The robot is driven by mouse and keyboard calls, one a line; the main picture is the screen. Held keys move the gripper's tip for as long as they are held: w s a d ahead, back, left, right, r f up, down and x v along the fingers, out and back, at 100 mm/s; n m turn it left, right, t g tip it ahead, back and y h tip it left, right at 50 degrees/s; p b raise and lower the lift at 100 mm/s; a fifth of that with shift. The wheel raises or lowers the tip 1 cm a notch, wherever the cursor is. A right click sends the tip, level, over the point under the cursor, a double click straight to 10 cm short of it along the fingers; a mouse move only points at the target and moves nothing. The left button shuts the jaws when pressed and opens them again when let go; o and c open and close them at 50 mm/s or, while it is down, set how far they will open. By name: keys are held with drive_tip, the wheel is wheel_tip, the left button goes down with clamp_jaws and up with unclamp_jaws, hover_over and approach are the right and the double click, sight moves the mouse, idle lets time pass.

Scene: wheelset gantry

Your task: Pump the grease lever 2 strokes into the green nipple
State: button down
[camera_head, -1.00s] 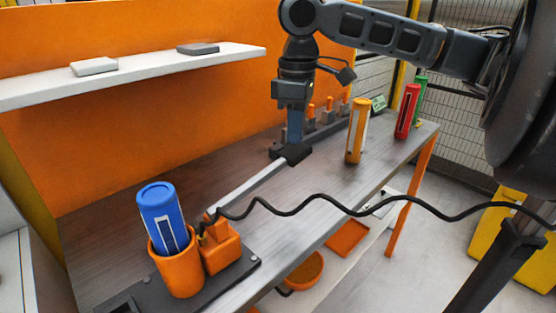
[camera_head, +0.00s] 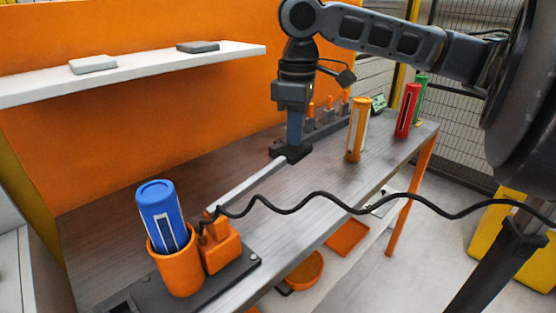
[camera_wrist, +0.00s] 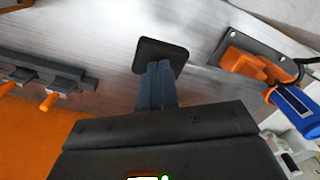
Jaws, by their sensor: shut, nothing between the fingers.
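The grease pump (camera_head: 221,247) is an orange block on a dark base plate, with a blue cartridge (camera_head: 160,212) standing tilted in its orange cup. Its silver lever (camera_head: 248,187) slants up and right to a flat black end pad (camera_head: 291,153). My gripper (camera_head: 295,143) is shut and empty, pointing down at the pad. In the wrist view the closed fingers (camera_wrist: 156,72) overlap the black pad (camera_wrist: 160,52); I cannot tell whether they touch it. No green nipple is distinguishable.
A black hose (camera_head: 330,199) runs from the pump to the right. A dark rack (camera_head: 325,130) with several orange-topped pieces stands behind the gripper. Orange (camera_head: 357,130), red (camera_head: 407,110) and green (camera_head: 420,92) tubes stand at the right. The left bench surface is clear.

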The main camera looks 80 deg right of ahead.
sight(295, 147)
drive_tip(key=shift+f+b, duration=1.4)
drive_tip(key=shift+f, duration=1.05)
wheel_tip(295, 147, up, 9)
drive_tip(key=p, duration=0.8)
drive_tip(key=shift+r+p, duration=0.15)
drive_tip(key=shift+p, duration=0.15)
